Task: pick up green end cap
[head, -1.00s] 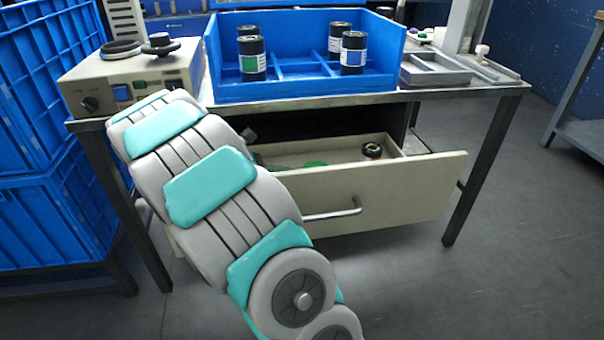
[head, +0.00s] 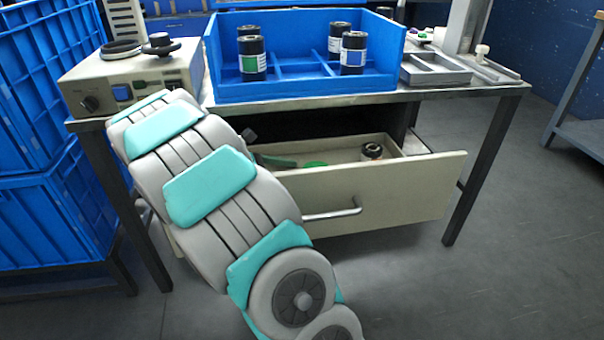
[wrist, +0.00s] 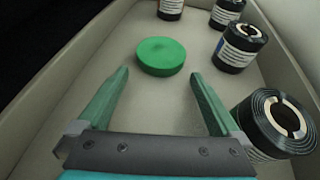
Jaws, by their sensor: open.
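The green end cap (wrist: 160,56) is a flat round disc lying on the drawer floor in the wrist view. In the head view a sliver of the green end cap (head: 315,164) shows over the drawer front. My gripper (wrist: 160,88) is open and empty in the wrist view, its two green fingers pointing toward the cap. The cap lies just beyond the fingertips, roughly centred between them, and no contact shows. In the head view my arm covers much of the drawer's left side, and a green finger shows inside the drawer.
The open drawer (head: 400,195) has raised walls. Several black rolls, one of them the near roll (wrist: 278,122), lie along the drawer's right side in the wrist view. A blue divided bin (head: 300,90) with labelled rolls stands on the table above.

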